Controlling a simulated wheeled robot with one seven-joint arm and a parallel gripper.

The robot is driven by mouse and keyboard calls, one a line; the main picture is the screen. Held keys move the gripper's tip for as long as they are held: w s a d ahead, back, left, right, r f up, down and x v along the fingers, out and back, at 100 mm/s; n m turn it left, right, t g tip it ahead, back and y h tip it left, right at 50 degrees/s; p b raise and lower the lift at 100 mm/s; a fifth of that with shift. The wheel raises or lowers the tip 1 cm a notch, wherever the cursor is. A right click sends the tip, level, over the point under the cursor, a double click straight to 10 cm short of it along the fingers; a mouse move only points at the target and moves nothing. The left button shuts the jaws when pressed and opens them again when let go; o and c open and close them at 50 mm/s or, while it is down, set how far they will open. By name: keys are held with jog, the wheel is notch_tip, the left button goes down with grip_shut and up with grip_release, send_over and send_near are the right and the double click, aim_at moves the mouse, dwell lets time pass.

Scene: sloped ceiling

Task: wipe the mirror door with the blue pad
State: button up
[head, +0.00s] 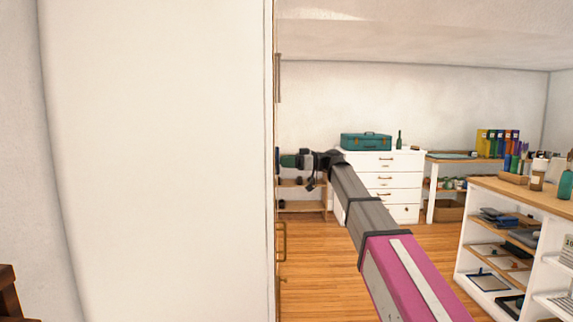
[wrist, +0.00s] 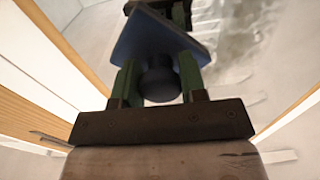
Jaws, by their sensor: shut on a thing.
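My gripper (wrist: 158,82) is shut on the round knob of the blue pad (wrist: 150,38), one green finger on each side. In the head view my gripper (head: 290,161) is at the end of my outstretched arm, and the pad (head: 277,161) is a thin dark strip against the door's edge. The mirror door (head: 275,200) is almost edge-on there, with a brass handle (head: 283,242). In the wrist view the mirror (wrist: 225,85) fills the background, with a greyish smeared patch (wrist: 235,45) right of the pad. I cannot tell whether pad and glass touch.
A large white panel (head: 160,160) fills the left of the head view. Behind my arm stand white drawers (head: 382,185) with a teal toolbox (head: 366,141) on top. A shelf unit (head: 535,195) with bottles is at right. Wooden floor (head: 315,260) between is clear.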

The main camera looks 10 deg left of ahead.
jog(key=shift+s+d+r, duration=1.15)
jog(key=shift+s+r, duration=0.4)
jog(key=shift+s, duration=3.7)
jog(key=shift+w+a, duration=0.45)
jog(key=shift+w, duration=1.4)
jog(key=shift+w+a, duration=0.4)
jog(key=shift+w, duration=1.5)
jog(key=shift+w+a, duration=0.45)
jog(key=shift+w, duration=1.4)
jog(key=v, duration=0.6)
jog(key=shift+d, duration=0.1)
jog(key=v, duration=0.3)
